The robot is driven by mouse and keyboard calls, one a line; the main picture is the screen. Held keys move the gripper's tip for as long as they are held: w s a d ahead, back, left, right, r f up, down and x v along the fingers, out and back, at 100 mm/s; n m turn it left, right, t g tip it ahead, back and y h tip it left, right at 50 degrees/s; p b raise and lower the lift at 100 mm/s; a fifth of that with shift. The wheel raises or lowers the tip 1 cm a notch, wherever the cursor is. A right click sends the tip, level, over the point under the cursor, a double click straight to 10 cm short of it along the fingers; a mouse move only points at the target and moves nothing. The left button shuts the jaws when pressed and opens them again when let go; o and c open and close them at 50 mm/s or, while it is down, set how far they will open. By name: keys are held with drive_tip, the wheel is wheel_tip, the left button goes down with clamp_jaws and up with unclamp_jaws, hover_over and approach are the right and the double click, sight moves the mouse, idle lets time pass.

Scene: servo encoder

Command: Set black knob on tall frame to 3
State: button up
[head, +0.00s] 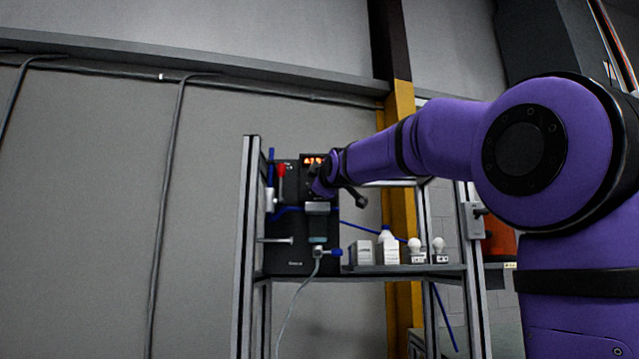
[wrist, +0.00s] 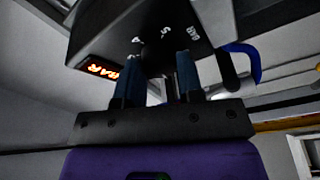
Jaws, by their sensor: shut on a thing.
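The tall metal frame (head: 248,240) stands at the middle of the head view and carries a dark panel (head: 288,262) with a lit red display (head: 313,161). My gripper (head: 322,187) is at the panel's upper part, just below the display. In the wrist view my gripper (wrist: 158,74) has its two blue fingers against the dark panel face, shut on the black knob, which is mostly hidden between them. White marks including 4, 5 and BAR show on the panel around it. The knob's pointer cannot be made out.
A red-handled valve (head: 281,172) is left of my gripper on the frame. A grey connector with a cable (head: 318,250) is below. A shelf (head: 410,269) at right holds a white bottle (head: 387,246), a box (head: 361,253) and bulb-like items (head: 438,246). A wall is behind.

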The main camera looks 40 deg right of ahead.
drive_tip(key=shift+d+f+m+t+h, duration=0.15)
drive_tip(key=shift+m+h, duration=0.2)
drive_tip(key=shift+m, duration=0.7)
drive_tip(key=shift+a+m+t+h, duration=0.1)
drive_tip(key=shift+m+h, duration=0.3)
drive_tip(key=shift+m, duration=0.6)
drive_tip(key=shift+d+f+m+t+h, duration=0.15)
drive_tip(key=shift+m+h, duration=0.2)
drive_tip(key=shift+m, duration=0.7)
drive_tip(key=m+g+h, duration=0.1)
drive_tip(key=m+h, duration=0.1)
drive_tip(key=m, duration=0.4)
drive_tip(key=m+g+h, duration=0.1)
drive_tip(key=m+h, duration=0.1)
drive_tip(key=m, duration=0.5)
drive_tip(key=a+m+g+h, duration=0.1)
drive_tip(key=m+h, duration=0.2)
drive_tip(key=m, duration=0.3)
drive_tip(key=shift+w+m, duration=0.15)
drive_tip(key=shift+m, duration=0.45)
drive_tip(key=o, duration=0.9)
drive_tip(key=shift+r, duration=0.1)
